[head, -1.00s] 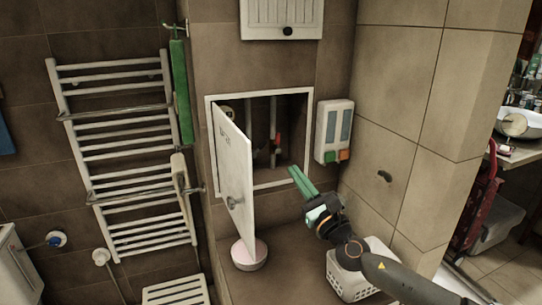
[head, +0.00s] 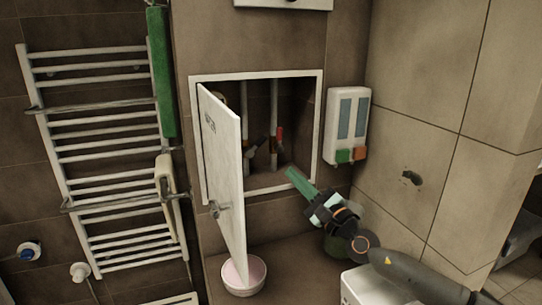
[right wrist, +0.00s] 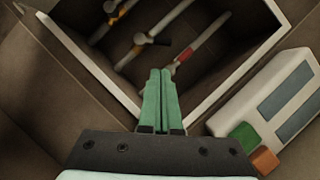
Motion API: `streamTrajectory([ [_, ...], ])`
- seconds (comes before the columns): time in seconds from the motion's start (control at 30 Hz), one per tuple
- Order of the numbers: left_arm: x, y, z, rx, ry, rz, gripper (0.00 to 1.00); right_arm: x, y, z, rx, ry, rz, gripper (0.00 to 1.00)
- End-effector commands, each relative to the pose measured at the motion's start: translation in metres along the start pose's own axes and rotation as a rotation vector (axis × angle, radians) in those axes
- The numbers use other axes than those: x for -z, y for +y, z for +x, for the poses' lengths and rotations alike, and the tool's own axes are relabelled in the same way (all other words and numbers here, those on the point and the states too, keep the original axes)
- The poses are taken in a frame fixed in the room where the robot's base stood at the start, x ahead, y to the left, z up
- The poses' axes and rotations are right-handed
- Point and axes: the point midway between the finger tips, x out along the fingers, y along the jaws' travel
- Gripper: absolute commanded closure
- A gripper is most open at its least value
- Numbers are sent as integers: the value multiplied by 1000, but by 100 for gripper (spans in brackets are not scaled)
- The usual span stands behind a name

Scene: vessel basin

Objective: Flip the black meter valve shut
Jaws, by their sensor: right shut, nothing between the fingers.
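The open wall niche (head: 322,110) holds upright pipes with valves. A dark valve handle (head: 260,142) sticks out slantwise from the left visible pipe. In the right wrist view a dark handle (right wrist: 162,41) shows on the middle pipe, pointing sideways across it, beside a brass-coloured fitting. A red handle (head: 280,133) sits on the pipe to its right; it also shows in the right wrist view (right wrist: 185,54). My right gripper (head: 291,174), with green fingers, is shut and empty, outside the niche's lower right edge, apart from the valves. My left gripper is not in view.
The white niche door (head: 226,170) stands open on the left, over a pink-and-white bowl (head: 243,292). A white dispenser (head: 346,124) hangs right of the niche. A towel rail (head: 100,150) is at left. A white basket (head: 365,288) stands below my right arm.

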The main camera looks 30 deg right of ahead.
Motion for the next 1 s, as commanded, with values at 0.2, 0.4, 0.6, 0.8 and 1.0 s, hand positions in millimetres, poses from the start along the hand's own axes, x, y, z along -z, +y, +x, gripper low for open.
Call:
streamTrajectory([
  [0.2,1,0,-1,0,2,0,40,0,0,2,1,0,1,100],
  [0.4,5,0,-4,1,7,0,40,-1,-2,16,5,0,2,100],
  [0.6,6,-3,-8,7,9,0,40,-1,-2,40,5,-1,4,100],
  [0.8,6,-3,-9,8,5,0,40,-1,-2,66,5,-1,3,100],
  [1.0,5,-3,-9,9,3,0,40,0,0,88,2,0,3,100],
])
